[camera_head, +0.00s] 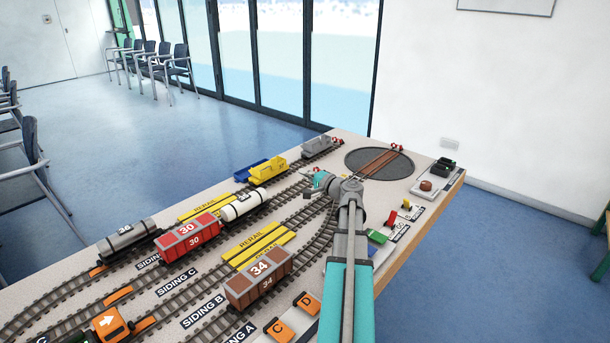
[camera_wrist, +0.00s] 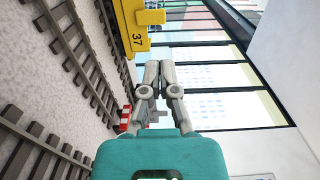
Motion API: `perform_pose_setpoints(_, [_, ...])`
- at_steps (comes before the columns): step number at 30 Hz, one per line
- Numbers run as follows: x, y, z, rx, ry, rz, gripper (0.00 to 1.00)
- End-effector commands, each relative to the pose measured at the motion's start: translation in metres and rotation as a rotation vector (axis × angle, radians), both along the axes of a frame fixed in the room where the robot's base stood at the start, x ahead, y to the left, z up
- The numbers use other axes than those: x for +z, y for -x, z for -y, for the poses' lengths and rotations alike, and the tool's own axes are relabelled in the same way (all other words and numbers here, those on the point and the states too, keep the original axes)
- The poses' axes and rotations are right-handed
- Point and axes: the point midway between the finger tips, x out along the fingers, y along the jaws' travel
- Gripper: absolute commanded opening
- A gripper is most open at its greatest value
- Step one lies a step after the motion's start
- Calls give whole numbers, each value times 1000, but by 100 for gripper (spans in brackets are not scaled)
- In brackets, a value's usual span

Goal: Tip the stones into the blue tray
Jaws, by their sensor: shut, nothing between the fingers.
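A yellow wagon (camera_head: 269,171) stands on a track near the table's far edge, with what looks like a grey-brown load in it. A yellow wagon marked 37 (camera_wrist: 138,40) shows at the top of the wrist view, close beside my fingers. A blue tray (camera_head: 244,173) lies just behind and left of the yellow wagon, partly hidden by it. My gripper (camera_head: 308,186) is in front and to the right of the wagon, apart from it. In the wrist view my gripper (camera_wrist: 158,66) has its two fingers together, with nothing held. Single stones are too small to tell.
A grey wagon (camera_head: 317,147) stands farther right, before a turntable (camera_head: 379,162). White tank (camera_head: 244,204), red (camera_head: 188,235) and brown (camera_head: 260,279) wagons stand to the left and nearer. Yellow rerail ramps (camera_head: 260,245) lie between tracks. Coloured levers (camera_head: 391,218) line the right edge.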

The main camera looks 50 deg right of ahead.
Motion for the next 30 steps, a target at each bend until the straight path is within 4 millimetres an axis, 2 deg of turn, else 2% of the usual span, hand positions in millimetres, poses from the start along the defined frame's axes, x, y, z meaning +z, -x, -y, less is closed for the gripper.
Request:
perform_pose_setpoints(18, [0, -93, 1, 2, 0, 0, 0])
perform_pose_setpoints(24, [0, -111, 1, 1, 0, 0, 0])
perform_pose_setpoints(30, [0, -117, 0, 0, 0, 0, 0])
